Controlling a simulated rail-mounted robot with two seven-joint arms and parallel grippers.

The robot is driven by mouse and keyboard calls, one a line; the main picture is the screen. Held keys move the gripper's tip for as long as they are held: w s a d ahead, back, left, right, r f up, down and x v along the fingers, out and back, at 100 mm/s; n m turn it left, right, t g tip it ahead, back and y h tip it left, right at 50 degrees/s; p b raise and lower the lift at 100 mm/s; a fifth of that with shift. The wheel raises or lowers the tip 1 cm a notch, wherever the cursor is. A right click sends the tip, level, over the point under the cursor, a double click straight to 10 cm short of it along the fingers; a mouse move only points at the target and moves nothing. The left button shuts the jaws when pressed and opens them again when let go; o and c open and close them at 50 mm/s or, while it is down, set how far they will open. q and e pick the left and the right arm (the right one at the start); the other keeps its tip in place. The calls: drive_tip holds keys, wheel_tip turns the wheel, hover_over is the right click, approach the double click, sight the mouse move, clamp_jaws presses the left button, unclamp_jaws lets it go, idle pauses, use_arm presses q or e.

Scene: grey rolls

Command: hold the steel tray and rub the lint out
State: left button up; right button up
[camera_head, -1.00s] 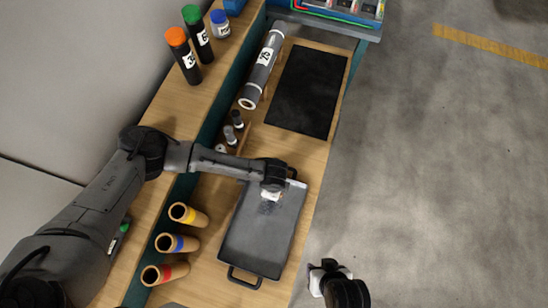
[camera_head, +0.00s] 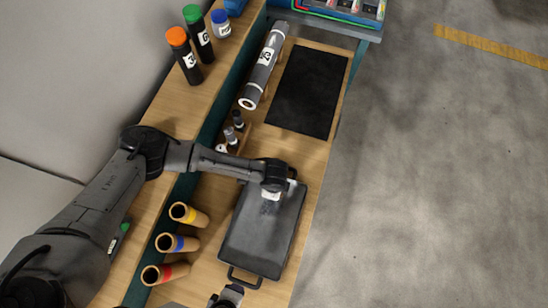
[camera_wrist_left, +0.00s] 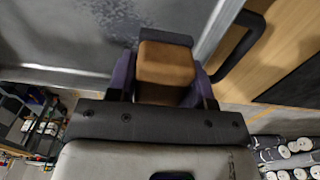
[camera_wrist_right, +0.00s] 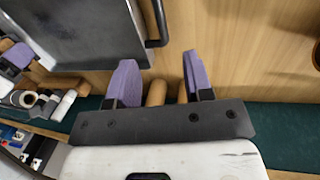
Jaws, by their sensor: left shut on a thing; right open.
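The dark steel tray (camera_head: 258,238) lies on the wooden bench with a loop handle at each end. A speckled patch of lint (camera_wrist_left: 118,18) shows on its floor near the far end. My left gripper (camera_head: 272,192) is over that end, shut on a brown block with a dark grey base (camera_wrist_left: 167,65). Whether the block touches the tray is hidden. My right gripper (camera_head: 228,297) is at the tray's near end, just below the near handle (camera_head: 245,277). In the right wrist view its purple fingers (camera_wrist_right: 156,75) are open and empty, beside the handle.
Several cardboard tubes with coloured bands (camera_head: 180,243) stand left of the tray. A black mat (camera_head: 308,90) and a grey roll (camera_head: 264,65) lie beyond it. Small dark bottles (camera_head: 234,128) stand close to my left arm. The bench's right edge drops to open floor.

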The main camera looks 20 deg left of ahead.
sight(242, 284)
drive_tip(key=shift+w+f, duration=0.4)
drive_tip(key=shift+f, duration=1.55)
drive_tip(key=shift+w+f, duration=0.35)
drive_tip(key=shift+f, duration=1.6)
drive_tip(key=shift+w+f, duration=0.4)
drive_tip(key=shift+f, duration=1.55)
drive_tip(key=shift+c, duration=0.5)
clamp_jaws()
